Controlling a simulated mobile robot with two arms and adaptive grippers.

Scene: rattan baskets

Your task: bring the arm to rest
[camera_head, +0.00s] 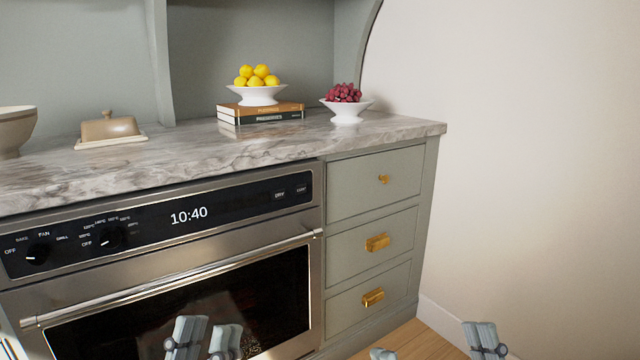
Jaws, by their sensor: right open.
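My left gripper (206,338) shows at the bottom edge, in front of the oven door. Its two grey fingers point up and stand close together, with nothing seen between them; how far they are apart is hard to judge. My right gripper (432,348) is at the bottom right, low in front of the wooden floor and the wall's foot. Its fingers are wide apart and empty, and the left one is mostly cut off by the frame. Both arms are out of view below the frame.
The oven (170,265) and a drawer cabinet (375,188) with brass handles stand ahead under a marble counter (200,155). On it are a lemon bowl (257,95) on books (260,113), a grape bowl (346,112), a butter dish (110,128) and a beige bowl (14,130).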

